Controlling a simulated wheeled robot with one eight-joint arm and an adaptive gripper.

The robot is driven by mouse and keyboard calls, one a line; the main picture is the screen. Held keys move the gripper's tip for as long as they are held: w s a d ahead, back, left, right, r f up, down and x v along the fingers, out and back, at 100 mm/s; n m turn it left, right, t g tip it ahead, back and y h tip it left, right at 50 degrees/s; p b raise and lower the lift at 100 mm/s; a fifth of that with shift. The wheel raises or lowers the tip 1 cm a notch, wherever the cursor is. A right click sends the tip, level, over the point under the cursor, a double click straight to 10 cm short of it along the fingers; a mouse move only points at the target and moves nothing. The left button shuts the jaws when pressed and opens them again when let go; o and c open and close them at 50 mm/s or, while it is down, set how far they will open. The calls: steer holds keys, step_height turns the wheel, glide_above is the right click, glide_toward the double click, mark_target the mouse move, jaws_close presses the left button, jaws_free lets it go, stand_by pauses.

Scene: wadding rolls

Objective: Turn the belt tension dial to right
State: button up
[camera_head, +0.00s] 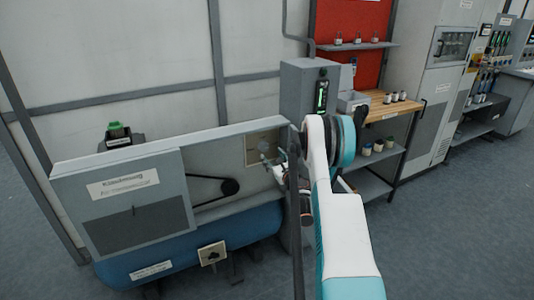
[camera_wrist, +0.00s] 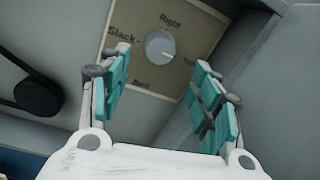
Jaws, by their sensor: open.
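The belt tension dial (camera_wrist: 160,47) is a round grey knob on a beige plate (camera_wrist: 186,22) in the wrist view. The plate carries the words "Slack" at left and "Right" at top, with other labels partly hidden or blurred. A pale mark on the knob points toward its lower right. My gripper (camera_wrist: 158,88) is open, with its teal-padded fingers spread on either side of the dial and apart from it. In the head view the plate (camera_head: 264,146) shows on the machine's recessed panel, and my gripper (camera_head: 272,166) is in front of it, with the knob partly hidden.
A black pulley (camera_head: 230,187) with a belt sits left of the plate; it also shows in the wrist view (camera_wrist: 38,97). The grey machine cover (camera_head: 125,195) stands further left, above a blue tank (camera_head: 180,260). A shelf table (camera_head: 390,110) stands at right.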

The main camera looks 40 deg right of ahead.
mark_target(265, 148)
steer(key=b+x, duration=0.2)
steer(key=x, duration=0.5)
steer(key=shift+w+d, duration=0.1)
steer(key=shift+w, duration=0.25)
steer(key=c, duration=1.1)
